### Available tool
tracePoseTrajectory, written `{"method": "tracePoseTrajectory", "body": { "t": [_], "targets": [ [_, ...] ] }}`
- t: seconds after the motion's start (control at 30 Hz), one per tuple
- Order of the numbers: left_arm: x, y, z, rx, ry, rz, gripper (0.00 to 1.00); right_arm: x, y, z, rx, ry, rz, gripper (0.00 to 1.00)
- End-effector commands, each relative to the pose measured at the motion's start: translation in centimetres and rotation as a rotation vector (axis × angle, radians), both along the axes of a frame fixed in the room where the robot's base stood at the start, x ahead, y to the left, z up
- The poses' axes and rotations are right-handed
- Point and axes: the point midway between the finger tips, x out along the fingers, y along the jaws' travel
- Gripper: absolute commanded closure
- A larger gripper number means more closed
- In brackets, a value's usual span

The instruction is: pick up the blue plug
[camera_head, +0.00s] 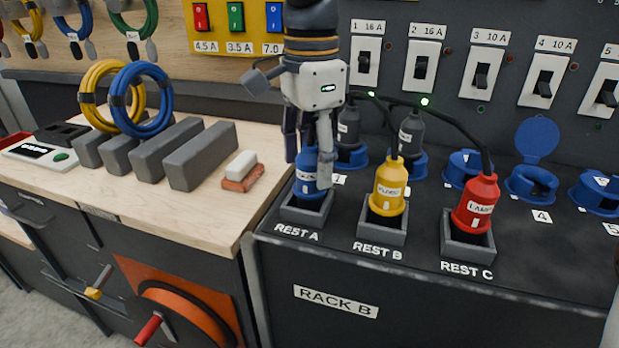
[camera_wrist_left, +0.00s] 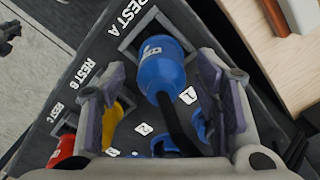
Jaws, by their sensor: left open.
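The blue plug (camera_head: 306,188) stands upright in the square holder at REST A (camera_head: 305,212), partly hidden behind my gripper's fingers. In the left wrist view the blue plug (camera_wrist_left: 163,64) shows between the fingers, with its dark cable running down toward the palm. My left gripper (camera_head: 310,172) points down over the plug, open, with one finger on each side. In the wrist view the left gripper (camera_wrist_left: 163,92) has gaps between its pads and the plug. My right gripper is not in view.
A yellow plug (camera_head: 389,190) stands at REST B and a red plug (camera_head: 475,205) at REST C, both cabled. Blue sockets (camera_head: 532,184) lie behind, two holding grey plugs (camera_head: 411,135). Grey blocks (camera_head: 200,156) and cable coils (camera_head: 142,98) sit on the wooden bench.

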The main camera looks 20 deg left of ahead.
Motion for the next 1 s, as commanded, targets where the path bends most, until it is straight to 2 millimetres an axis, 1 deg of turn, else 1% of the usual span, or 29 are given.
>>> {"method": "tracePoseTrajectory", "body": {
  "t": [0.03,0.1,0.17,0.37,0.4,0.47,0.5,0.63,0.9,1.0],
  "targets": [
    [-0.2,0.1,-0.5,-0.001,-0.005,-0.001,0.43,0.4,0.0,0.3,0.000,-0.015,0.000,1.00],
    [-0.1,0.1,-1.7,-0.001,-0.005,0.001,0.43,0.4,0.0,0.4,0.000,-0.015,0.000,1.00],
    [-0.1,0.1,-2.3,0.000,-0.006,0.000,0.43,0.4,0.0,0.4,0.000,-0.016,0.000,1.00],
    [0.0,0.1,-2.6,0.000,-0.006,0.000,0.43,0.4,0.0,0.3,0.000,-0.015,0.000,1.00],
    [0.0,0.1,-2.6,0.000,-0.006,0.000,0.47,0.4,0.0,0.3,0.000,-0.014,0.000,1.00],
    [0.0,0.1,-2.6,0.000,-0.006,0.000,0.61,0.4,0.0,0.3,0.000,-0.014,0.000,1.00],
    [0.0,0.1,-2.6,0.000,-0.006,0.000,0.70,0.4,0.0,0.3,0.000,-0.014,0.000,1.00],
    [-0.1,0.1,-2.6,0.000,-0.006,0.000,0.99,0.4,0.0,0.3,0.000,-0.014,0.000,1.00],
    [0.0,0.1,-2.5,0.000,-0.006,0.000,0.99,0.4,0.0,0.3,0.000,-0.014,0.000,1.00],
    [0.0,0.1,-1.9,0.000,-0.006,0.001,0.99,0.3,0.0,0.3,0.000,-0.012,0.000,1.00]
  ]
}}
